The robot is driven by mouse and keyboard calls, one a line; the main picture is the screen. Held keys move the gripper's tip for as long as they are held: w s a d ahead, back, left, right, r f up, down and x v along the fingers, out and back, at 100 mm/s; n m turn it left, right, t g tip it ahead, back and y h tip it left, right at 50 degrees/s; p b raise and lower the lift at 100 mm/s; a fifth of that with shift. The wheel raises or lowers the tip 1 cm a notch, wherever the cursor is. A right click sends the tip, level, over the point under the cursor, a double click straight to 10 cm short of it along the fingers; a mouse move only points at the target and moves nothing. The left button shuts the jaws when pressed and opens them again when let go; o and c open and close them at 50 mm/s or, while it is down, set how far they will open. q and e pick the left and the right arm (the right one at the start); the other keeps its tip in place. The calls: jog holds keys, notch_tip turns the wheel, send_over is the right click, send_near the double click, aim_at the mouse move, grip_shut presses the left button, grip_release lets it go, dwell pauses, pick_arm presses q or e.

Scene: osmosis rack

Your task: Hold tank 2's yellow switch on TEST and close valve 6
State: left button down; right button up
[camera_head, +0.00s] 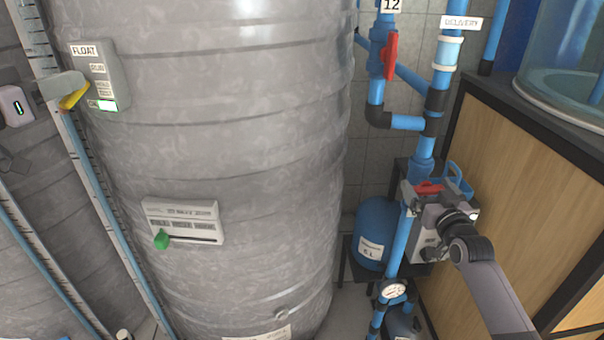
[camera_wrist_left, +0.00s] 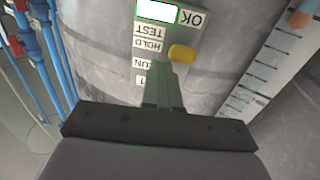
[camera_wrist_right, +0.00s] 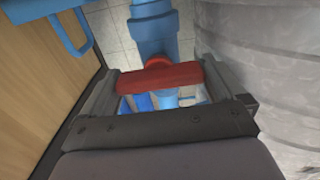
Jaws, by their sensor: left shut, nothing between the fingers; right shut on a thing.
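The yellow switch (camera_head: 74,97) sticks out from the grey FLOAT box (camera_head: 104,72) on the big grey tank. In the left wrist view the yellow switch (camera_wrist_left: 181,53) stands beside the HOLD and TEST labels, and a lit green-edged display near OK. My left gripper (camera_head: 78,82) is shut and empty, its fingertips (camera_wrist_left: 165,66) right against or very near the switch; contact is unclear. My right gripper (camera_head: 430,190) is shut on a red valve handle (camera_wrist_right: 160,77), which lies across the blue pipe (camera_wrist_right: 153,28). No number shows on that valve.
A red-handled valve (camera_head: 391,55) labelled 12 stands higher on the pipes. A white panel (camera_head: 182,222) with a green slider is on the tank (camera_head: 240,130). A wooden cabinet (camera_head: 520,190) borders my right arm. A blue vessel (camera_head: 374,225) stands below the valve.

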dwell(0.5)
jog(key=o, duration=0.6)
jog(key=shift+o, duration=0.2)
jog(key=shift+s, duration=0.1)
jog(key=s, duration=1.2)
notch_tip(320, 180, up, 7)
jog(key=p, duration=0.7)
